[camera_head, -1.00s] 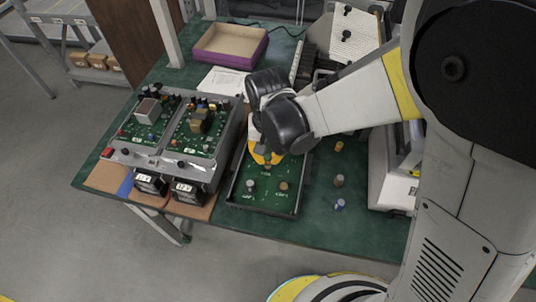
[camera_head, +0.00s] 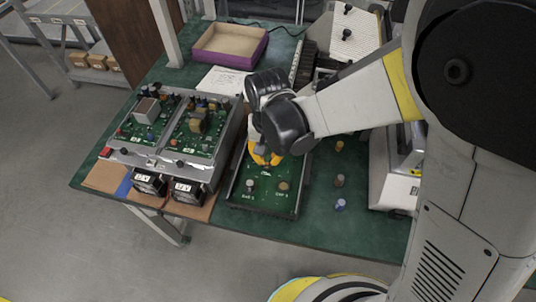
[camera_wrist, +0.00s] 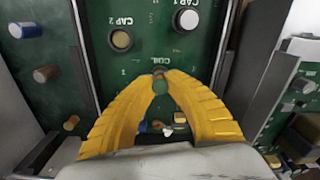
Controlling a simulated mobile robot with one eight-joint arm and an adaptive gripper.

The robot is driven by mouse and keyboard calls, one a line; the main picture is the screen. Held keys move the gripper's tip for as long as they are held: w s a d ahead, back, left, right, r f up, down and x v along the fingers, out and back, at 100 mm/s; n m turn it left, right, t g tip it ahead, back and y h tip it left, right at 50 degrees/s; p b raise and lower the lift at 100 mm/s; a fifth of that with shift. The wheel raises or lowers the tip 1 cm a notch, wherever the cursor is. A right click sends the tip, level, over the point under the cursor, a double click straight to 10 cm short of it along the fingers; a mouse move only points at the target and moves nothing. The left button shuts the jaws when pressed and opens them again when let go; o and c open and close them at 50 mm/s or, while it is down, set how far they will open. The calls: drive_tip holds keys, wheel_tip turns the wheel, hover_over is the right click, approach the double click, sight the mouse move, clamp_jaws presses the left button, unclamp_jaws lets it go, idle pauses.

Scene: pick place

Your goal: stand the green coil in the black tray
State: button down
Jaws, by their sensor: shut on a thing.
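My gripper (camera_wrist: 160,80) has its yellow fingers closed around a small, largely hidden piece, the green coil (camera_wrist: 160,87), with a brownish end at the fingertips. In the head view my gripper (camera_head: 266,161) is over the middle of the black tray (camera_head: 231,190). The tray holds a green board with printed labels. In the wrist view the coil is right by the COIL label on that board. Whether it touches the board, I cannot tell. A pale cap (camera_wrist: 188,19) stands at CAP 1 and a tan-topped cap (camera_wrist: 121,40) at CAP 2.
Right of the tray, an orange-brown piece (camera_head: 339,146), a brown piece (camera_head: 340,180) and a blue piece (camera_head: 340,204) stand on the green table. A chassis with circuit boards (camera_head: 160,160) stands close on the tray's left. A purple-sided box (camera_head: 232,58) is behind.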

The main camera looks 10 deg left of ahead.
drive_tip(key=shift+f, duration=0.15)
drive_tip(key=shift+f+b, duration=0.25)
drive_tip(key=shift+b, duration=0.15)
idle(0.4)
drive_tip(key=c, duration=1.4)
unclamp_jaws()
drive_tip(key=c, duration=0.3)
drive_tip(key=shift+c, duration=0.2)
drive_tip(key=shift+r, duration=0.1)
drive_tip(key=shift+r+p, duration=2.65)
drive_tip(key=shift+r, duration=0.85)
